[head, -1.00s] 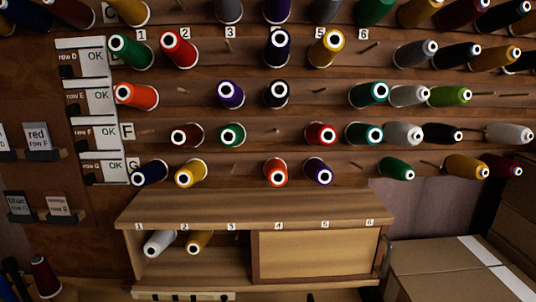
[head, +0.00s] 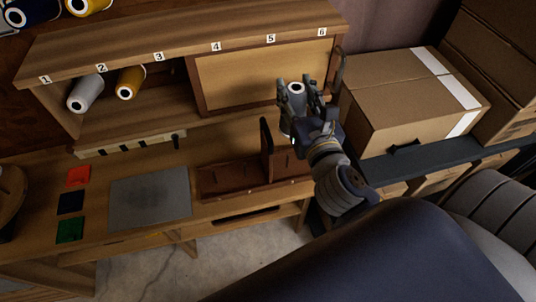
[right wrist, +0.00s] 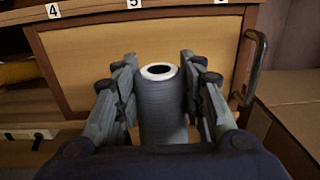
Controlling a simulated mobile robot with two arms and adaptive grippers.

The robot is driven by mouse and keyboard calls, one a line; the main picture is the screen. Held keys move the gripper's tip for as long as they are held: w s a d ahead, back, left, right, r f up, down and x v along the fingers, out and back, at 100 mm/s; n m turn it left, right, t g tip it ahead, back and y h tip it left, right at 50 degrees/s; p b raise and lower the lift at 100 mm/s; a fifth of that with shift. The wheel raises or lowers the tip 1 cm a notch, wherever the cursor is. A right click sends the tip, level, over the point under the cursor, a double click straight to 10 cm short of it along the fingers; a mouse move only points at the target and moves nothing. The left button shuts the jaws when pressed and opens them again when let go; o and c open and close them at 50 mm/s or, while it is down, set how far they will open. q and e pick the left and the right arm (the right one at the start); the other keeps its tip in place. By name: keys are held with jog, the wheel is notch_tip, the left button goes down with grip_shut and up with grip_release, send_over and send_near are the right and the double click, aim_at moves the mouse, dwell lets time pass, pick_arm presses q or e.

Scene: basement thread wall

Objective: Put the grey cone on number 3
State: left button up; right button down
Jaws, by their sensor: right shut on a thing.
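The grey cone (right wrist: 163,105) stands between the fingers of my right gripper (right wrist: 163,100) in the right wrist view, its white-rimmed top hole showing. In the head view my right gripper (head: 303,105) is shut on this cone (head: 296,90), in front of the tan panel below labels 5 and 6. The number 3 label (head: 159,56) is on the shelf's front edge, left of the gripper. The space below it looks empty from here. My left gripper is not in view.
The tan sliding panel (head: 262,75) covers 4 to 6. A brown wooden rack (head: 235,182) stands on the bench, and a cardboard box (head: 405,100) is at right.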

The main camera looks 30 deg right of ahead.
jog(key=shift+w+f, duration=0.15)
jog(key=shift+f, duration=0.2)
notch_tip(320, 180, down, 13)
jog(key=b, duration=0.5)
jog(key=shift+a+f, duration=0.1)
jog(key=shift+f, duration=0.05)
jog(key=shift+f+b, duration=1)
jog(key=shift+f, duration=0.85)
jog(key=shift+f, duration=0.1)
jog(key=c, duration=1)
grip_release()
jog(key=shift+c, duration=0.2)
